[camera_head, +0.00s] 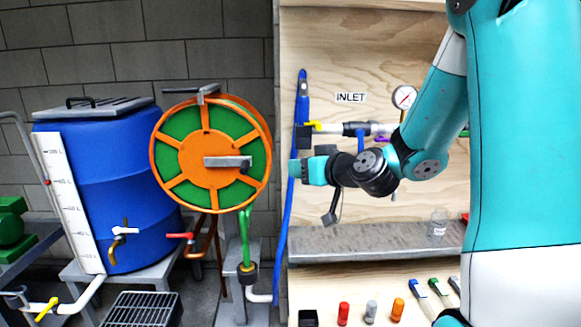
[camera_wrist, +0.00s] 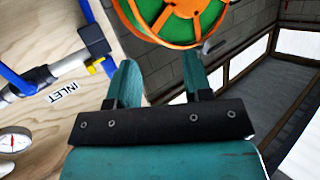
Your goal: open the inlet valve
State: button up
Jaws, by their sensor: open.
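The inlet valve is on a pipe under the INLET label (camera_head: 351,97) on the plywood panel. Its yellow handle (camera_head: 316,126) lies roughly along the pipe at the pipe's left end, beside a black fitting (camera_head: 304,138). In the wrist view the yellow handle (camera_wrist: 97,67) is just left of my left finger, outside the jaws. My gripper (camera_head: 294,172) is open and points left, below the handle in the head view. In the wrist view my gripper (camera_wrist: 160,64) has nothing between its fingers. I see no contact with the handle.
A pressure gauge (camera_head: 404,97) is right of the valve, and a blue hose (camera_head: 283,235) hangs at the panel's left edge. An orange and green hose reel (camera_head: 210,155) and a blue barrel (camera_head: 105,190) stand to the left. A grey shelf (camera_head: 370,240) runs below.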

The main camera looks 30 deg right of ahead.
jog(key=shift+n+g+y, duration=0.6)
jog(key=shift+g+y, duration=0.1)
jog(key=shift+y, duration=0.2)
jog(key=shift+s+a+r, duration=0.1)
jog(key=shift+s+a, duration=0.05)
jog(key=shift+a, duration=0.95)
jog(key=shift+s+a+r, duration=0.1)
jog(key=shift+s+a, duration=0.05)
jog(key=shift+a, duration=0.9)
